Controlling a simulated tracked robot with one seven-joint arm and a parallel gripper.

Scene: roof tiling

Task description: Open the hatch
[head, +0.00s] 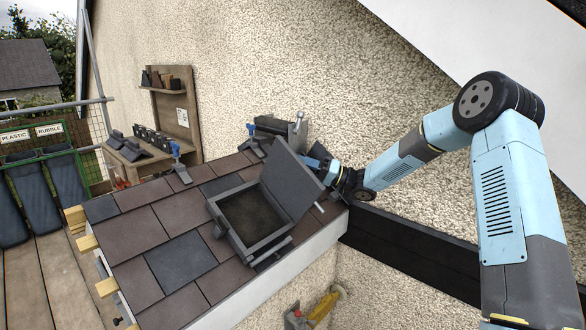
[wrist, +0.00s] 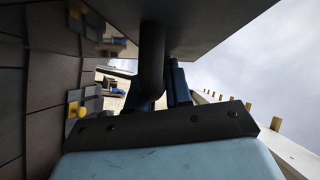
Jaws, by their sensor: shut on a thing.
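The hatch is a grey square frame (head: 222,222) set in the tiled roof, with a dark opening inside it. Its grey lid (head: 291,184) stands raised and tilted on the right side of the frame, so the opening is uncovered. My gripper (head: 320,163) is behind the upper part of the lid, its fingertips partly hidden there in the head view. In the wrist view, the lid's underside or face (wrist: 220,20) fills the top, and a dark round handle (wrist: 152,55) reaches down from it. My blue fingers (wrist: 160,88) are shut on this handle.
Brown and grey tiles (head: 138,233) surround the hatch. A blue-handled tool (head: 177,152) and a grey metal item (head: 298,130) lie at the roof's upper edge. A rough wall (head: 260,60) rises close behind. A shelf board (head: 172,112) and bins (head: 65,178) stand left.

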